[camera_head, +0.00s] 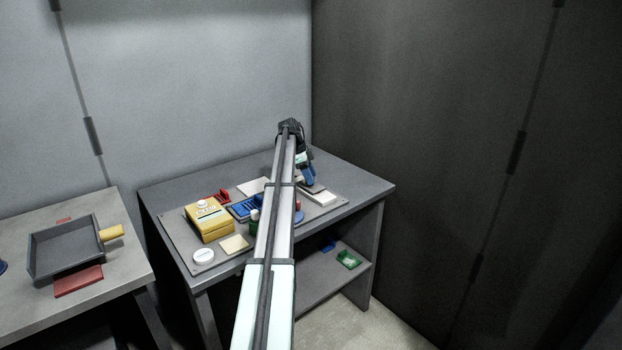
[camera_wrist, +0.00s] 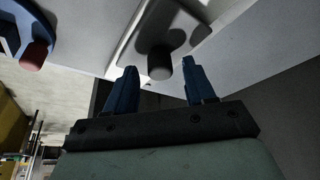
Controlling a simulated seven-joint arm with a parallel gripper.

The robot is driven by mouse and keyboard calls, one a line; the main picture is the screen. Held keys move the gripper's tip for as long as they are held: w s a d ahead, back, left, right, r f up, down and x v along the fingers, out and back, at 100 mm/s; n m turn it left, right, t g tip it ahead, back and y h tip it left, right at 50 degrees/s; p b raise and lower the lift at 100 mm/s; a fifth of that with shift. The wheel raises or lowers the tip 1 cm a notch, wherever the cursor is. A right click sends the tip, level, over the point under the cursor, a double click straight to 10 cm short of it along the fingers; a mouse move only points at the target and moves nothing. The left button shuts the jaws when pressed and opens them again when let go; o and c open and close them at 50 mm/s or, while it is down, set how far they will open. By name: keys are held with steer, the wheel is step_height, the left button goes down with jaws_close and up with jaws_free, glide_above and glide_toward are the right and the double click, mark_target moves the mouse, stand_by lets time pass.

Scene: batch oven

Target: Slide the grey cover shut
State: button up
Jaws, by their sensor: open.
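The grey cover (camera_wrist: 186,32) shows in the wrist view, set in a pale housing (camera_wrist: 127,35), with a dark round knob (camera_wrist: 160,64) standing up from it. My gripper (camera_wrist: 158,72) is open, with one blue finger on each side of the knob's end. I cannot tell whether either finger touches the knob. In the head view my gripper (camera_head: 309,176) is over the right end of the table, beside the pale housing (camera_head: 322,197). The cover is hard to make out there, and my arm hides part of the table.
On the table (camera_head: 360,185) are a yellow box (camera_head: 208,222), a white round piece (camera_head: 204,257), a cream pad (camera_head: 234,244) and red and blue parts. A green tray (camera_head: 348,259) is on the shelf below. A dark wall stands close on the right.

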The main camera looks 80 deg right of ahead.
steer(key=v, duration=1.2)
steer(key=shift+w+r, duration=0.15)
steer(key=shift+r, duration=0.05)
